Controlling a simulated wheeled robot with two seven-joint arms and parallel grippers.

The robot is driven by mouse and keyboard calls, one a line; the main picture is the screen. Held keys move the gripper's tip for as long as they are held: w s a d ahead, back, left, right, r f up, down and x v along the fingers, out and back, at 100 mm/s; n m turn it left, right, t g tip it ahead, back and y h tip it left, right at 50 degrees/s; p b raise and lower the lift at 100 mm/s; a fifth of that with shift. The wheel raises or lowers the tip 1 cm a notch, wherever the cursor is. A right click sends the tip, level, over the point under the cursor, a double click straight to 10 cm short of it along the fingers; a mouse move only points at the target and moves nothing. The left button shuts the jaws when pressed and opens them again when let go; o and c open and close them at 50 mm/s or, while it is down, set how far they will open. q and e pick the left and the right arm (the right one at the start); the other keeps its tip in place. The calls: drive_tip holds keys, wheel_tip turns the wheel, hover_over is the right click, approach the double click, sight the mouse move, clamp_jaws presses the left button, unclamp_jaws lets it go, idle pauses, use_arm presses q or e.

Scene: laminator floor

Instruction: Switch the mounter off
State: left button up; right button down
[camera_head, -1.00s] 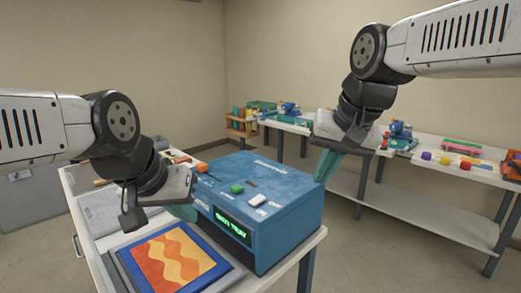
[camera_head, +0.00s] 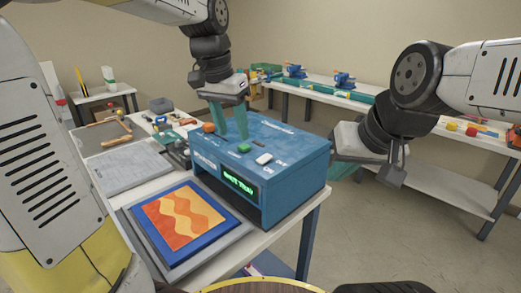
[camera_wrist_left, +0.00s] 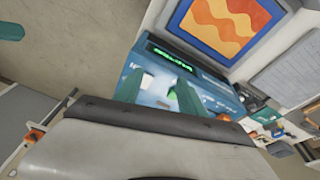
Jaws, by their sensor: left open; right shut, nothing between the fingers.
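The mounter is a blue box (camera_head: 290,190) on the near table, with a lit green text display (camera_head: 240,187) on its front. Its top carries an orange button (camera_head: 208,127), a green button (camera_head: 244,147) and a white rocker switch (camera_head: 264,159) beside OFF and ON lettering; I cannot tell which way it is tipped. My left gripper (camera_head: 231,135) is open, pointing down over the top between the orange and green buttons; contact is unclear. In the left wrist view its fingers (camera_wrist_left: 160,80) flank the white switch (camera_wrist_left: 147,80) and green button. My right gripper (camera_head: 343,170) is shut and empty, right of the box.
A picture with orange waves and a blue border (camera_head: 180,222) lies on a grey tray at the mounter's front. A grey board (camera_head: 130,167) and small tools lie left on the table. A long bench (camera_head: 440,165) stands behind at right.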

sight(262, 160)
use_arm(q)
drive_tip(key=w+d+f+m, duration=0.1)
drive_tip(key=w+d, duration=0.1)
drive_tip(key=w+d+f+m+g+y, duration=0.1)
drive_tip(key=w+d, duration=0.1)
drive_tip(key=w+d+f+m+g, duration=0.1)
drive_tip(key=w+d, duration=0.1)
drive_tip(key=d, duration=0.1)
drive_tip(key=shift+w+f+y, duration=0.2)
drive_tip(key=shift+w+y, duration=0.1)
drive_tip(key=shift+w, duration=0.1)
wheel_tip(262, 160, down, 8)
drive_tip(key=shift+r, duration=0.15)
